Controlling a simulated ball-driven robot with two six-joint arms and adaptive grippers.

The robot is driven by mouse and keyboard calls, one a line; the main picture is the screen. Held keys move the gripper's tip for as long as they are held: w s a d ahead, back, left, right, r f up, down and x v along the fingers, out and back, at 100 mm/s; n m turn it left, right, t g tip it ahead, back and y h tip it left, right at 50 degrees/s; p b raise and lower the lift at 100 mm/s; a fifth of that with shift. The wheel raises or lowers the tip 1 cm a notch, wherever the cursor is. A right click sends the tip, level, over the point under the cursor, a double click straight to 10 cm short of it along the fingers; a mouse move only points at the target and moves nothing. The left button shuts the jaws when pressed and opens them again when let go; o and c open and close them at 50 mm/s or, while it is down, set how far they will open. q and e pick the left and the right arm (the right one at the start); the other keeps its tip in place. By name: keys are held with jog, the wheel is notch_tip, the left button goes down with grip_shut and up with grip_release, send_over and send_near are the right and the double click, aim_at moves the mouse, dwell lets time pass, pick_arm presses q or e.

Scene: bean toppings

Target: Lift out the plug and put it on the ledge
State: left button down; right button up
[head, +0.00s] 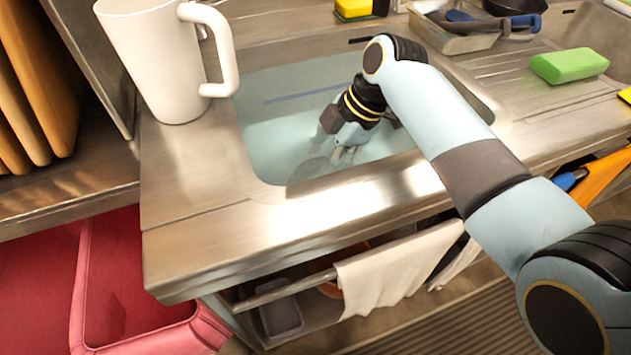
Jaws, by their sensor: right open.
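My right gripper (342,154) reaches down into the sink basin (275,105), which holds pale bluish water. It is open, and its fingertips are at or in the water near the basin's front middle. A faint grey shape shows in the water just left of the fingertips. I cannot tell whether it is the plug, and I see no plug clearly. The steel ledge (225,215) runs along the front and left of the basin and is bare at the front left. My left gripper is not in view.
A large white jug (155,60) stands on the ledge left of the basin. A green sponge (569,65) lies on the drainer at right, with a metal tray (455,40) behind. A white towel (395,272) hangs below the front edge. A red bin (150,335) stands lower left.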

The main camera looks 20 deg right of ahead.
jog(key=shift+x, duration=0.75)
grip_shut()
